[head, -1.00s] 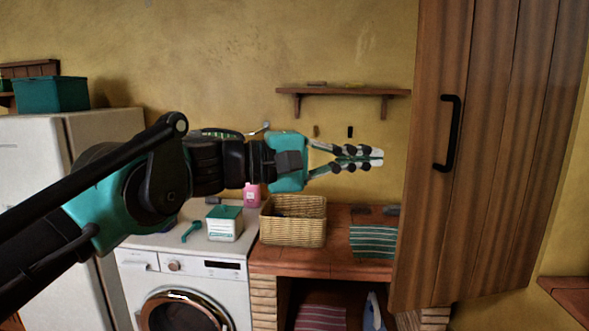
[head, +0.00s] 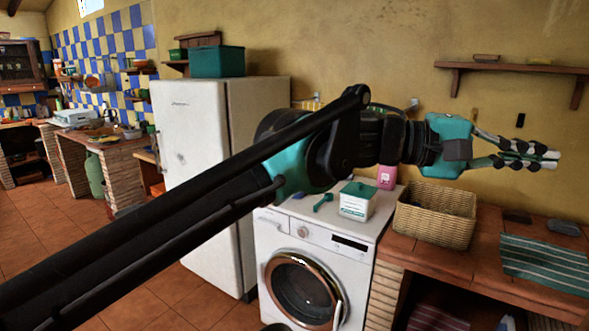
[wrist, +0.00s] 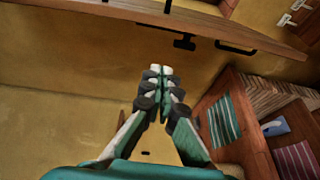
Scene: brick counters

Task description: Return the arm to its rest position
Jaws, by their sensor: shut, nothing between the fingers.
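My gripper (head: 550,160) is stretched out to the right in the head view, above the brick counter and in front of the yellow wall. Its fingers are shut with nothing between them. In the wrist view the fingertips (wrist: 161,70) meet near the middle of the picture. My arm crosses the head view from the lower left and hides part of the fridge and the floor.
A wicker basket (head: 432,224) and a striped cloth (head: 545,262) lie on the counter below my gripper. A washing machine (head: 300,270) bears a white and green box (head: 356,203). A fridge (head: 190,150) stands left. A wall shelf (head: 510,69) is above. Open floor (head: 40,225) shows at left.

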